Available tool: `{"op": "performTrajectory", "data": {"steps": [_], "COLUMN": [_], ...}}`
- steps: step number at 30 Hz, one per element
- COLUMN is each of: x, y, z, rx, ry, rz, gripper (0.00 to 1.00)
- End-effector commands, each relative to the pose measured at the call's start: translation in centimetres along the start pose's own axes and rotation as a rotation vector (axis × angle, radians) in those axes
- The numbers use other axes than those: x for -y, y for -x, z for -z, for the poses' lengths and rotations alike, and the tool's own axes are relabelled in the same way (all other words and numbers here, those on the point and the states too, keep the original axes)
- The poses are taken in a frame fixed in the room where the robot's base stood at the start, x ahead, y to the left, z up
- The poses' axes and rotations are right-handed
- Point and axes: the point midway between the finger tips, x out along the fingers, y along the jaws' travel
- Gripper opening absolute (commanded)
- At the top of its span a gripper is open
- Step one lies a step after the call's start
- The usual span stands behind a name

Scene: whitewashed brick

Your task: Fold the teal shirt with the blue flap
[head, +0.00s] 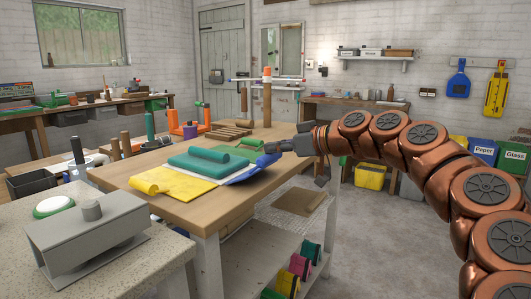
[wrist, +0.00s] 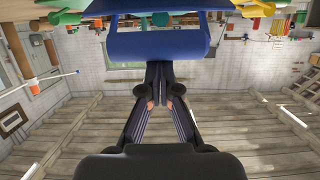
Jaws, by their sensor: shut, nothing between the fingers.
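The teal shirt (head: 200,160) lies as a flat folded pile on a folding board on the wooden table, with a rolled teal part on top. The board's yellow flap (head: 165,180) sticks out at the left and curls at its end. Its blue flap (head: 245,175) sticks out at the right and tilts upward toward my gripper. My gripper (head: 268,152) is shut and empty at the blue flap's raised outer edge. In the wrist view the closed fingertips (wrist: 158,66) point at the blue flap (wrist: 155,45); I cannot tell whether they touch it.
The wooden table (head: 130,172) also holds a slatted wooden rack (head: 230,133), an upright wooden post, and orange and green items at the back. A grey box (head: 88,238) stands on the speckled counter at the front left. Open floor lies right of the table.

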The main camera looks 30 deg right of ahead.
Motion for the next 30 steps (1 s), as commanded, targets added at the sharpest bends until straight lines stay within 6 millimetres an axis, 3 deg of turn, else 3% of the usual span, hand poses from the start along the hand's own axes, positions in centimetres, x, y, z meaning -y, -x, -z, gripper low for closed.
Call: {"op": "performTrajectory", "data": {"steps": [3, 14, 23, 30], "x": [0.0, 0.0, 0.0, 0.0], "y": [0.5, 1.4, 1.6, 2.6], "z": [-2.1, -5.5, -4.7, -2.6], "rx": [0.001, -0.002, 0.000, 0.001], "ry": [0.001, 0.000, 0.001, 0.001], "rz": [0.001, 0.000, 0.001, 0.001], "gripper": [0.00, 0.00, 0.00, 0.00]}}
